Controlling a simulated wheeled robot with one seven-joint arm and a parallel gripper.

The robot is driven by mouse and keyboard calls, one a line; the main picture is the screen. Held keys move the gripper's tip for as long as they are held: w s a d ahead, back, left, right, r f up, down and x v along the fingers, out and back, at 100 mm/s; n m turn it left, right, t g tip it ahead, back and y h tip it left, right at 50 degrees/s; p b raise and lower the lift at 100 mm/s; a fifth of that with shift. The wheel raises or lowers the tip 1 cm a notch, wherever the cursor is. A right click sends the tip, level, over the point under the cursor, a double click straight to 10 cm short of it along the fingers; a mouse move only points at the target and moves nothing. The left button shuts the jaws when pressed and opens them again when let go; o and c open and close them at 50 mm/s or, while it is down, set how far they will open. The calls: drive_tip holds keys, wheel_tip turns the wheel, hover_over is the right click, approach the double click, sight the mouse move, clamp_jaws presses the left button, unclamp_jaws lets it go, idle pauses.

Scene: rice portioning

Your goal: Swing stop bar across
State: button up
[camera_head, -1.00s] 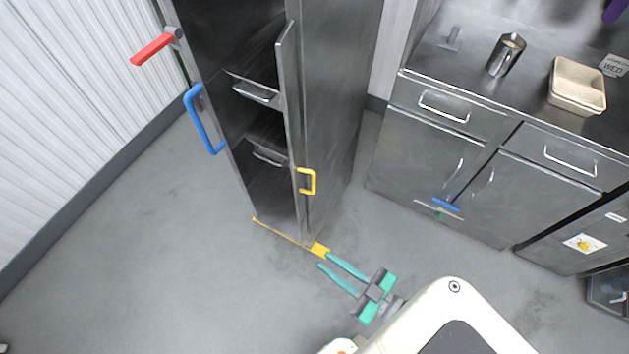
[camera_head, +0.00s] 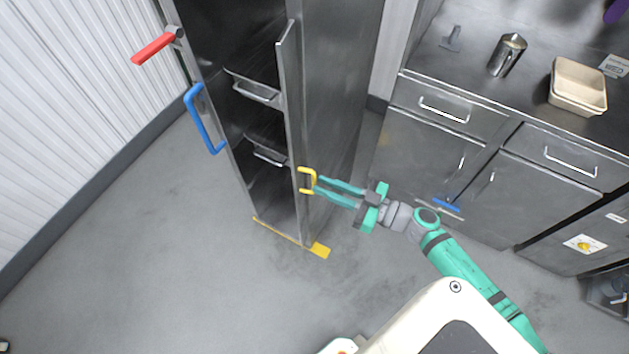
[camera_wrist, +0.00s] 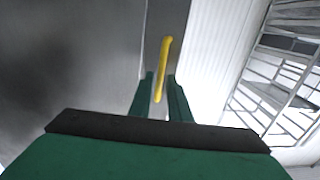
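No part is labelled as the stop bar, so I cannot tell which one it is. A yellow U-shaped handle (camera_head: 313,181) sits on the edge of an upright metal panel (camera_head: 289,110) at the front of the tall steel cabinet. My gripper (camera_head: 317,186) points left at this handle, its teal fingers apart. In the wrist view the yellow handle (camera_wrist: 163,62) runs up from between the two fingertips (camera_wrist: 160,84), with a gap showing; contact is unclear. A yellow strip (camera_head: 280,232) with a flat tab (camera_head: 320,250) runs along the cabinet's foot.
A blue handle (camera_head: 205,120) and a red lever (camera_head: 153,48) are on the cabinet's left side. Metal trays (camera_head: 256,90) sit inside. A counter with drawers (camera_head: 445,104) stands at right, holding a steel canister (camera_head: 507,55) and a beige container (camera_head: 577,86).

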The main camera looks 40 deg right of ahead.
sight(315, 183)
drive_tip(key=shift+x, duration=2)
drive_tip(key=shift+a, duration=0.15)
drive_tip(key=shift+c, duration=0.5)
clamp_jaws()
drive_tip(key=shift+s+d, duration=0.15)
drive_tip(key=shift+d, duration=0.05)
